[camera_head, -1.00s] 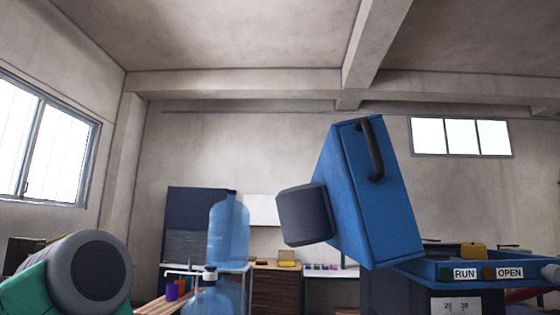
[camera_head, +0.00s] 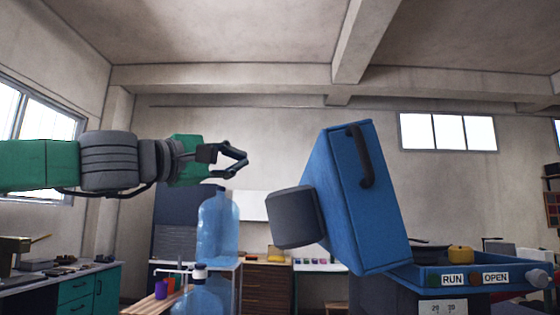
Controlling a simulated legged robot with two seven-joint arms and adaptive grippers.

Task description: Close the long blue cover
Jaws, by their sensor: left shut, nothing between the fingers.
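The long blue cover (camera_head: 352,215) stands tilted up and open at the right of the head view. A black handle (camera_head: 363,156) is on its upper side, and a dark grey block (camera_head: 294,217) sticks out from its left face. The cover sits at the left end of a blue machine top (camera_head: 432,278) with RUN and OPEN labels. My left gripper (camera_head: 243,162) is shut and empty, in the air left of the cover, with a clear gap between them. My right gripper is not in view.
Blue water bottles (camera_head: 217,228) stand below my left gripper. A green workbench (camera_head: 85,292) is at the lower left. A wooden drawer cabinet (camera_head: 267,285) and a white table stand behind. The air between my left gripper and the cover is free.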

